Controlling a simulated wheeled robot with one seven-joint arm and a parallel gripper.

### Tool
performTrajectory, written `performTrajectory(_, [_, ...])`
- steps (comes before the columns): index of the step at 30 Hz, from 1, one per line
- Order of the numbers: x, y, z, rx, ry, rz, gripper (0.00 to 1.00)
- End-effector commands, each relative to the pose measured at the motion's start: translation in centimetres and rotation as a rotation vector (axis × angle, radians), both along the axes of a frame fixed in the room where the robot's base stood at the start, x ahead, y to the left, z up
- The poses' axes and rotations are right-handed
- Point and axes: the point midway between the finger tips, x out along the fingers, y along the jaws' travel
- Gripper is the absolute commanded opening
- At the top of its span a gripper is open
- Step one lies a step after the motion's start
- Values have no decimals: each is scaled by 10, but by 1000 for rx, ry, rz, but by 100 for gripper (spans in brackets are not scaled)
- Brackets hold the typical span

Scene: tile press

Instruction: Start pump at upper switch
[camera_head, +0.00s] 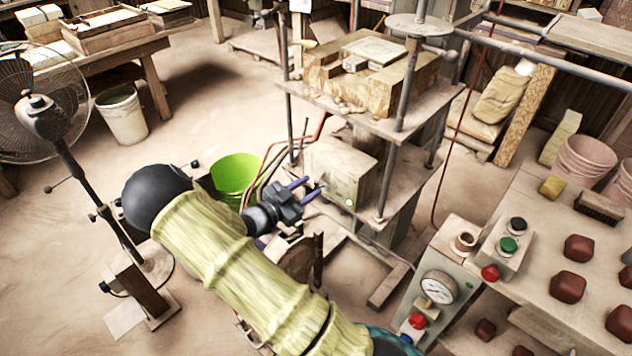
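My gripper (314,185) is in the middle of the view, with two blue fingers spread apart and nothing seen between them. Its fingertips are close to the left part of a beige box (340,172) on the press's lower shelf. I cannot tell whether they touch it. The box has a small dark part by the fingertips and a small pale round spot lower right. Which part is the upper switch is not clear. A button box (505,246) at right carries a black button (518,224), a green button (508,244) and a red button (489,273).
The press frame's rods (402,110) and upper plate (300,88) stand around the box. Hoses run beside a green bucket (234,175). A gauge panel (437,289) and a table with dark red blocks (567,287) are at right. A fan (38,112) stands left.

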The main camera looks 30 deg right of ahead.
Motion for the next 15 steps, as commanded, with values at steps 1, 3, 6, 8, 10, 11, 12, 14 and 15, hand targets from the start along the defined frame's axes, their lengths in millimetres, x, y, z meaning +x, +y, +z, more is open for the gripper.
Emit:
performTrajectory(1, [1,-9,0,0,1,-3,35])
performTrajectory(3, [4,-19,0,-1,1,-2,35])
performTrajectory(6, [7,-29,0,0,1,-1,35])
performTrajectory(8, [8,-32,0,0,1,-1,35])
performTrajectory(10, [8,-33,0,0,1,0,35])
performTrajectory(11, [8,-34,0,0,0,0,35])
performTrajectory(12, [9,-34,0,1,0,0,35])
performTrajectory(14, [8,-34,0,1,0,0,35])
performTrajectory(15, [8,-34,0,1,0,0,35])
